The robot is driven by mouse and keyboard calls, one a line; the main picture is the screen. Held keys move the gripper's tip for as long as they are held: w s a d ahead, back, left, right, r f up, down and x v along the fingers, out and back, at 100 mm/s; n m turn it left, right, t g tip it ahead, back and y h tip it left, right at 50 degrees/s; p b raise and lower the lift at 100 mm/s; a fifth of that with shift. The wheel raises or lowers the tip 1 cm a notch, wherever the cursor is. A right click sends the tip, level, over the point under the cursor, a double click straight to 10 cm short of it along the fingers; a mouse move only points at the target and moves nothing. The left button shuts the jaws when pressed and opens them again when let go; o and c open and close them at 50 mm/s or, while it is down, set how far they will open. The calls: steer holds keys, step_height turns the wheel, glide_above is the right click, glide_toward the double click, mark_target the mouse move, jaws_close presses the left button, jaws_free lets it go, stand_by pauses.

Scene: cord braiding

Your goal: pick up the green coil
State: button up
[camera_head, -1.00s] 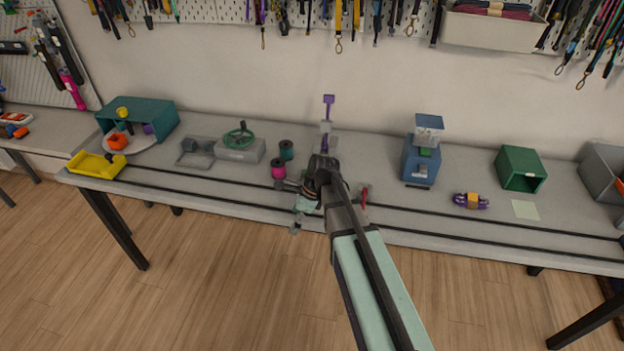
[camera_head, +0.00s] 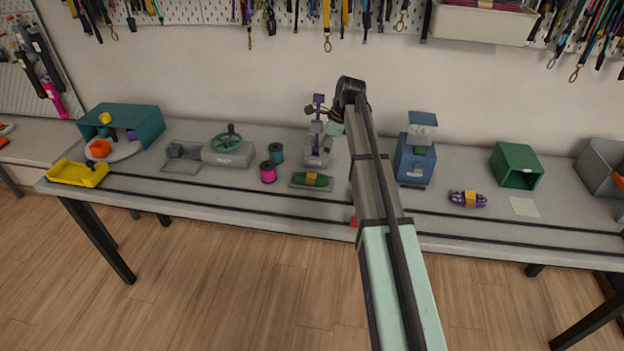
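The green coil (camera_head: 311,180) is a dark green bundle with an orange band around its middle. It lies on a small grey tray (camera_head: 296,184) on the bench, left of my arm. My gripper (camera_head: 328,114) is above and behind the coil, near the top of a grey and purple stand (camera_head: 317,150). It is apart from the coil. My own wrist partly covers it, and its fingers are too small to tell whether they are open or shut.
Pink (camera_head: 267,172) and teal (camera_head: 276,153) spools stand left of the coil. A handwheel device (camera_head: 229,150) is farther left. Right of my arm are a blue machine (camera_head: 414,160), a purple coil (camera_head: 467,199) and a green box (camera_head: 517,166). Black rails run along the bench front.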

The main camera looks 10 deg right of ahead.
steer(key=p, duration=0.1)
glide_above(312, 176)
steer(key=d, duration=0.2)
steer(key=f, duration=0.7)
steer(key=shift+s+d+f, duration=0.1)
steer(key=shift+s, duration=0.25)
steer(key=shift+a+p+x, duration=0.2)
steer(key=shift+p+x, duration=0.4)
steer(key=shift+x, duration=0.45)
steer(key=shift+a+p+x, duration=0.15)
steer(key=shift+p+x, duration=0.45)
steer(key=shift+x, duration=0.5)
steer(key=shift+a+f, duration=0.1)
steer(key=shift+f, duration=0.3)
steer(key=shift+f, duration=0.25)
steer(key=shift+r, duration=0.1)
steer(key=c, duration=1.3)
steer(key=shift+c, duration=0.8)
